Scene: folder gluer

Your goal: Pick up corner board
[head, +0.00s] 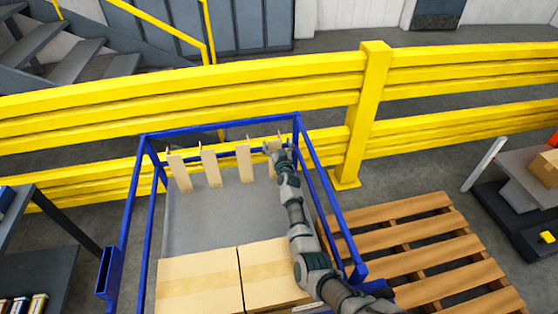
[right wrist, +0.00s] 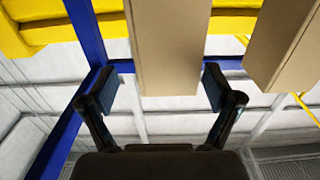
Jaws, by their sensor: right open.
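Several tan corner boards stand in a row at the back of a blue-framed cart (head: 222,127): one at the left (head: 179,172), two in the middle (head: 211,166) (head: 244,164), and one at the right, mostly hidden by my gripper. My right gripper (head: 277,150) is at this rightmost board. In the right wrist view, the open right gripper (right wrist: 160,86) has one finger on each side of a corner board (right wrist: 170,45), with visible gaps. The board's end lies between the fingertips. Another corner board (right wrist: 281,45) is off to the right. My left gripper is out of view.
Cardboard boxes (head: 198,283) fill the cart's near part; its grey bed (head: 200,225) is bare behind them. A yellow guard rail (head: 280,85) runs close behind the cart. A wooden pallet (head: 420,245) lies at the right, and shelving (head: 35,250) stands at the left.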

